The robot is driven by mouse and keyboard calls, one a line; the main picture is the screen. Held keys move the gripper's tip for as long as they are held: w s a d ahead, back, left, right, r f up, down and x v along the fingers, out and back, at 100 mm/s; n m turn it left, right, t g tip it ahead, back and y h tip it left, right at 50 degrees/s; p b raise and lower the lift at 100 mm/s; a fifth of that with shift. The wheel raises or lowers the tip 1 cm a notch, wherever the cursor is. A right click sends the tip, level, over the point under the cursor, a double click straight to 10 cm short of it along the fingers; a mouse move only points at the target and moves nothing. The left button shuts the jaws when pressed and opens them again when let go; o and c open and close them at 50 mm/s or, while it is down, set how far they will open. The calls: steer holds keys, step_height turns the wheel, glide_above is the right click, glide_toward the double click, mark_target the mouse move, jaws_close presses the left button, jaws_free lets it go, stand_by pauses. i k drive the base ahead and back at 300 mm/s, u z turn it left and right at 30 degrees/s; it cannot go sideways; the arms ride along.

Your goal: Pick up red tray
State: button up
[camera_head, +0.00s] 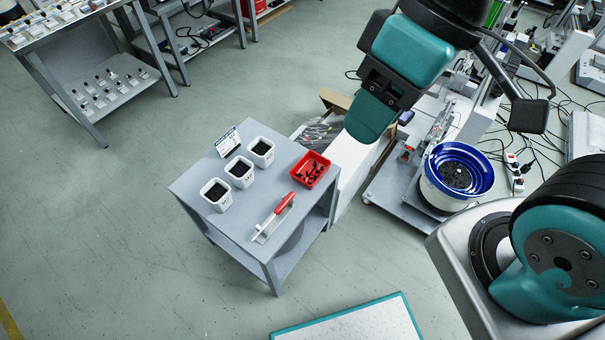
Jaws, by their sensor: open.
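The red tray (325,161) is a small open bin holding several dark, small parts. It sits near the right-hand edge of the grey table (244,234). My gripper (378,92), teal and black, hangs at the upper right of the tray in the picture, apart from it and holding nothing that I can see. Its jaws are open, though their gap is hard to make out from this angle.
Several white cups (218,203) with dark contents stand left of the tray, beside a small sign (227,142). A red-and-white tool (273,219) lies in front. Floor at left is clear.

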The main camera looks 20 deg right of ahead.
mark_target(308, 171)
steer(key=z, duration=0.75)
steer(key=i, duration=0.35)
steer(key=u, duration=0.85)
